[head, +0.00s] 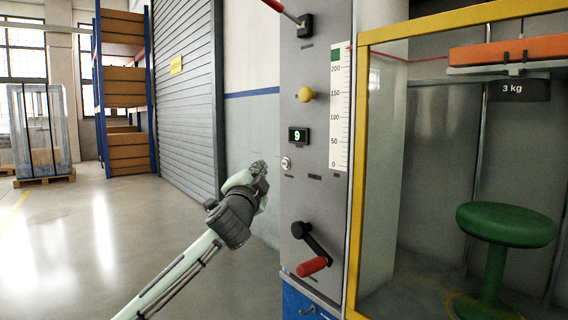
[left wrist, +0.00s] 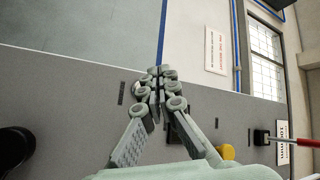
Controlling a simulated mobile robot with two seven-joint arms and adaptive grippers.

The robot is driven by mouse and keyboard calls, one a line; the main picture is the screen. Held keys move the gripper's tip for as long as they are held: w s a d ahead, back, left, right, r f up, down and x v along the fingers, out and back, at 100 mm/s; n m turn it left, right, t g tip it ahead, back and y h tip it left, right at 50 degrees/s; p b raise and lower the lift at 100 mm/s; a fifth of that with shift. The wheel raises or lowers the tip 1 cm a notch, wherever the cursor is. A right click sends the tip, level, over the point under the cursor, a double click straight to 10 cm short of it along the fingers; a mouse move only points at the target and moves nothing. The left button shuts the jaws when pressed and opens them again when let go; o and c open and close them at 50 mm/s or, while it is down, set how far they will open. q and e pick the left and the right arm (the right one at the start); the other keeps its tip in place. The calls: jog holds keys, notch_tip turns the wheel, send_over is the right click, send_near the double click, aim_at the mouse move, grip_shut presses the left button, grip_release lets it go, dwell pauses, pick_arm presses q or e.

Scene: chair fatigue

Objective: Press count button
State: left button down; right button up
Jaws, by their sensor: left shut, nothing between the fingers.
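A grey control panel (head: 318,200) stands upright in the middle of the head view. It carries a small round silver button (head: 286,163) below a green digital display (head: 298,135) that reads 9, and a yellow knob (head: 306,94) above. I cannot read which control is labelled count. My left gripper (head: 262,168) is shut and empty, just left of the silver button. In the left wrist view its fingertips (left wrist: 155,78) are together in front of the panel, near the partly covered silver button (left wrist: 137,88). The yellow knob (left wrist: 228,152) shows at lower right. My right gripper is not in view.
A crank with a red handle (head: 312,266) sticks out low on the panel, and a red-handled lever (head: 288,12) is at its top. A yellow-framed case (head: 357,180) with a green stool (head: 506,225) stands to the right.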

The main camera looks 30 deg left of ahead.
aim_at(285, 163)
pick_arm(q)
jog(key=shift+w+d+p, duration=0.1)
jog(key=shift+w+d, duration=0.15)
jog(key=shift+w, duration=0.35)
jog(key=shift+w+d+p, duration=0.1)
jog(key=shift+w+d, duration=0.2)
jog(key=shift+w, duration=0.3)
jog(key=shift+w+d+p, duration=0.1)
jog(key=shift+w+d, duration=0.15)
jog(key=shift+w, duration=0.35)
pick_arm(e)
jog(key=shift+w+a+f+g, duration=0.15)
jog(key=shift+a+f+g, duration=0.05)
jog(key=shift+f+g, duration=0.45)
pick_arm(q)
jog(key=shift+w, duration=0.1)
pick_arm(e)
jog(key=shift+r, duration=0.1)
pick_arm(q)
jog(key=shift+w+d, duration=0.15)
jog(key=shift+w, duration=0.15)
